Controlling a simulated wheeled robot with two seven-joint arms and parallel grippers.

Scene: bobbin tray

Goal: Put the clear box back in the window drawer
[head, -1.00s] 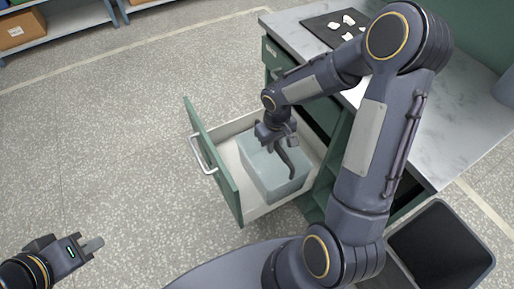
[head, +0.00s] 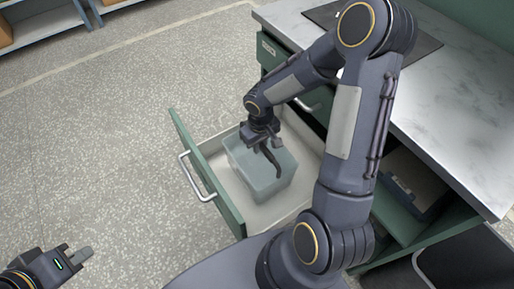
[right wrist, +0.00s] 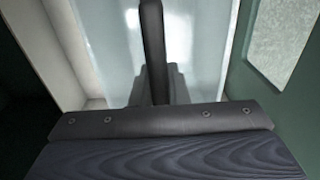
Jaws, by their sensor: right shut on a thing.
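The clear box (head: 262,178), a pale see-through block shape, is inside the outline of the pulled-out drawer (head: 222,177) with the green front. My right gripper (head: 266,152) is over the box and shut on its upper part. I cannot tell whether the box touches the drawer floor. In the right wrist view the box (right wrist: 195,60) fills the middle, with a dark finger (right wrist: 154,50) in front of it; the other finger is hidden. My left gripper (head: 82,255) is empty over the floor at bottom left; its finger gap is not clear.
The green cabinet with a marble-look worktop (head: 440,115) stands at the right, with a dark mat (head: 420,45) on top. An open shelf bay (head: 405,190) lies under it. A dark bin (head: 465,262) is at bottom right. The floor left of the drawer is clear.

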